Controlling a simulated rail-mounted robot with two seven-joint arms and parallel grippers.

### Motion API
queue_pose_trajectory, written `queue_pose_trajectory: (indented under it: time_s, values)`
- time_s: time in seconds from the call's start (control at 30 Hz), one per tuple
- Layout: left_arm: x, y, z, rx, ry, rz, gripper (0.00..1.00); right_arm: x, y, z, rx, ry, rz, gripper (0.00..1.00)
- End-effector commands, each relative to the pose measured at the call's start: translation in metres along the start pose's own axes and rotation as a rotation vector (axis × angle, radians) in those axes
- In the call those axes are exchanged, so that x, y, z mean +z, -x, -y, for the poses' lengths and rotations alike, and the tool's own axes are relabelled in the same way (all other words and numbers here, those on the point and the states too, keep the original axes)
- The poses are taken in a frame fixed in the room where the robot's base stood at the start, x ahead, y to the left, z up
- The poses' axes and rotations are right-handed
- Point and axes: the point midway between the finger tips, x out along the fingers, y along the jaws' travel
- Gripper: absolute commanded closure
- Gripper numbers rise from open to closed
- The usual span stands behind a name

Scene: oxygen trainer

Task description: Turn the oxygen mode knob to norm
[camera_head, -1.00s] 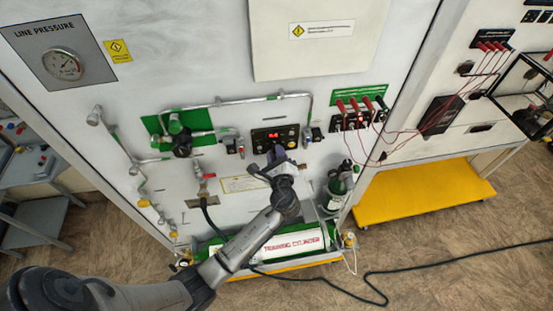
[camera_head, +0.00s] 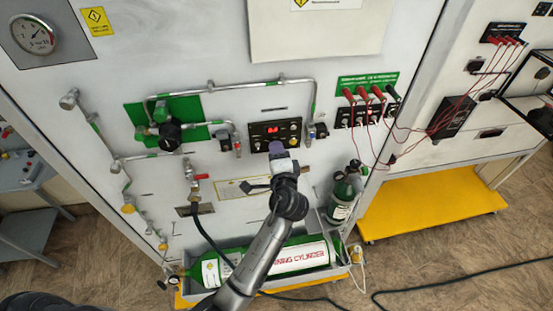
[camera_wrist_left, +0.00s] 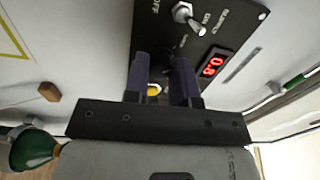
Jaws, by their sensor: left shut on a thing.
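The black control panel (camera_head: 262,136) with a lit red display is on the white wall board. It also shows in the left wrist view (camera_wrist_left: 195,45), tilted, with the display (camera_wrist_left: 214,64) and a metal toggle switch (camera_wrist_left: 186,14). My left gripper (camera_head: 277,148) is at the panel's lower edge. In the left wrist view its two purple-grey fingers (camera_wrist_left: 162,80) straddle a dark knob (camera_wrist_left: 160,68) and are shut on it. A yellow part (camera_wrist_left: 153,89) shows between the fingers. The knob's pointer and mode labels are mostly hidden, so I cannot tell its setting. My right gripper is not in view.
Green-and-silver pipes (camera_head: 230,88) and a valve (camera_head: 170,136) are left of the panel. Red plugs with cables (camera_head: 362,93) are to the right. A green training cylinder (camera_head: 300,254) lies below, beside a small upright cylinder (camera_head: 345,192). A brown peg (camera_wrist_left: 49,91) sticks out nearby.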

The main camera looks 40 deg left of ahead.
Motion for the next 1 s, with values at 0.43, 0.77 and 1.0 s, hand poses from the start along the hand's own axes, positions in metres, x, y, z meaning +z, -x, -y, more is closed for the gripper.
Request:
queue_pose_trajectory:
  time_s: [0.43, 0.77, 1.0]
  values:
    - [0.0, 0.0, -0.002, 0.0, 0.263, 0.01, 0.99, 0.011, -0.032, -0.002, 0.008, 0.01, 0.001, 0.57]
    - [0.0, 0.0, 0.0, 0.0, 0.325, 0.011, 0.99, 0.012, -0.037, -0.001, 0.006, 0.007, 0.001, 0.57]
    - [0.0, 0.0, 0.0, 0.0, 0.329, 0.011, 0.99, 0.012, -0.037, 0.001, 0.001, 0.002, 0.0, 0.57]
